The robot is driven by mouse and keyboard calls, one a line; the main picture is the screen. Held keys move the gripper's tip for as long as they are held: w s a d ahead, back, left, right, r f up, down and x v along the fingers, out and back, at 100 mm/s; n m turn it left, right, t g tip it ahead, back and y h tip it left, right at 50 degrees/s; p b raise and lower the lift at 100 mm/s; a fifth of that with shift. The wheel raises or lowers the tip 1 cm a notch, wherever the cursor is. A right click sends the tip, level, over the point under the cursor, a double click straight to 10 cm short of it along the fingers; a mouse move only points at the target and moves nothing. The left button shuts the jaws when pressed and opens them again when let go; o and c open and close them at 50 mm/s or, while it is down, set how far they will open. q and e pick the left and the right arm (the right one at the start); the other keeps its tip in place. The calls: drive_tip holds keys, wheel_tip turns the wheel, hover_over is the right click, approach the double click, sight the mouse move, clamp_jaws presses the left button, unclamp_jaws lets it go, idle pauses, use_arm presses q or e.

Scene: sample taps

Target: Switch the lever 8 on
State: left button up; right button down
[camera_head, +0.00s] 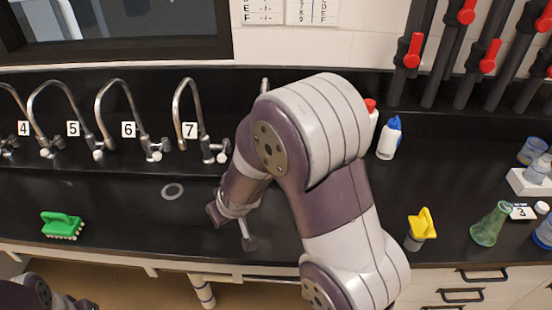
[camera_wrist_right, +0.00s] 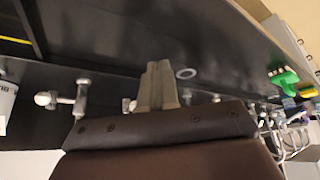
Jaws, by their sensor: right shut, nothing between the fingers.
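Taps labelled 4 to 7 stand in a row at the back of the black counter, tap 7 (camera_head: 190,120) nearest my right arm. Behind my right arm, only the top of another spout (camera_head: 264,86) shows; its label and lever are hidden. My right gripper (camera_head: 249,242) is shut and empty, over the counter's front part. In the right wrist view, its closed fingers (camera_wrist_right: 158,84) show beside a white knob (camera_wrist_right: 128,104). A metal tap fitting (camera_wrist_right: 81,97) with another white knob (camera_wrist_right: 45,99) is further left; no number is readable there. Only part of my left arm shows, bottom left.
A green brush (camera_head: 63,225) lies at the left. A ring-shaped drain (camera_head: 172,191) is in the counter. Bottles, including a blue-capped one (camera_head: 390,138), stand at the back.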

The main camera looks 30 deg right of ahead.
drive_tip(key=w+d+n+t+h+p, duration=0.15)
drive_tip(key=w+t+h+p, duration=0.35)
drive_tip(key=w, duration=0.8)
use_arm(q)
wheel_tip(320, 180, up, 8)
drive_tip(key=p, duration=0.1)
use_arm(e)
drive_tip(key=s+d+g+h, duration=0.3)
drive_tip(key=s+d+h, duration=0.2)
drive_tip(key=h, duration=0.5)
drive_tip(key=shift+f+g, duration=0.35)
drive_tip(key=shift+g, duration=0.05)
use_arm(q)
drive_tip(key=shift+w+f, duration=0.15)
use_arm(e)
drive_tip(key=shift+d+n, duration=0.1)
drive_tip(key=shift+n, duration=0.15)
use_arm(q)
drive_tip(key=shift+r+p, duration=2.85)
use_arm(e)
drive_tip(key=s+d+x, duration=0.1)
drive_tip(key=s+x, duration=0.1)
drive_tip(key=x, duration=1)
drive_tip(key=shift+d, duration=0.5)
